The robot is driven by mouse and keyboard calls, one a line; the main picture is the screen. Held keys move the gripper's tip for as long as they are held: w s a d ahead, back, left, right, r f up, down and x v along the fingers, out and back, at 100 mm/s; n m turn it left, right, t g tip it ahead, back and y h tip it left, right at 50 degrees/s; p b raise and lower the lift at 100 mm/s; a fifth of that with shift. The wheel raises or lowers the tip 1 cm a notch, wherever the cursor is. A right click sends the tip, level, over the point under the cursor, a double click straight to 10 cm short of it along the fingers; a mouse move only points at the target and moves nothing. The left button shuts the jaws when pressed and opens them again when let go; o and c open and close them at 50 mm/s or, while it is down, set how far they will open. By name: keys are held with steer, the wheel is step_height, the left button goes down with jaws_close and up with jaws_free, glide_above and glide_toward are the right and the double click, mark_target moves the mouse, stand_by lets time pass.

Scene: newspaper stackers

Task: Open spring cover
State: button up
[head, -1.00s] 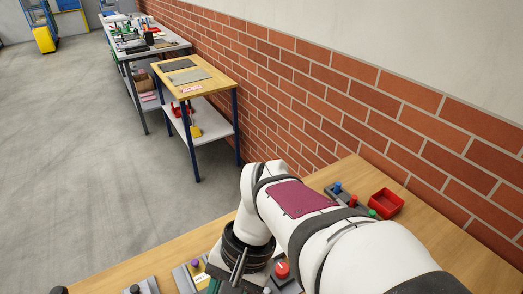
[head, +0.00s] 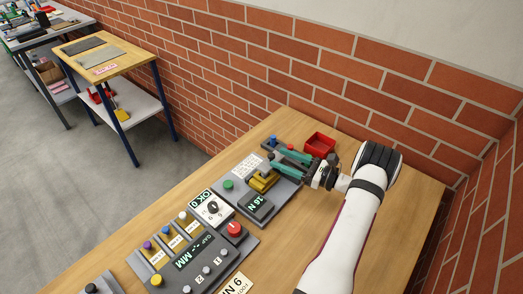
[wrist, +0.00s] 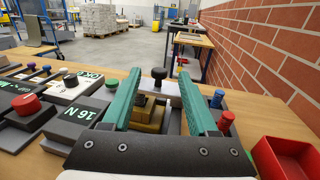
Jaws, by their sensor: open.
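A grey station with a green "16 N" display (head: 257,205) stands on the wooden bench. A yellow block (head: 262,182) sits on it, and this block also shows in the wrist view (wrist: 148,116). A pale bar with a black knob (wrist: 159,74) lies just beyond the block in the wrist view. I cannot tell for certain which part is the spring cover. My gripper (head: 279,158) is open, with its teal fingers over the back of this station. In the wrist view its fingers stand either side of the block and knob, with a visible gap and nothing clamped.
An empty red bin (head: 320,144) stands close to my gripper by the brick wall. Blue and red knobs (wrist: 221,108) stand just right of the right finger. A control panel (head: 192,261) with buttons lies front left. The bench's right part is clear.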

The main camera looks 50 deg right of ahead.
steer(key=w+a, duration=0.1)
steer(key=w, duration=0.6)
steer(key=shift+a, duration=0.25)
jaws_close()
stand_by(1.0)
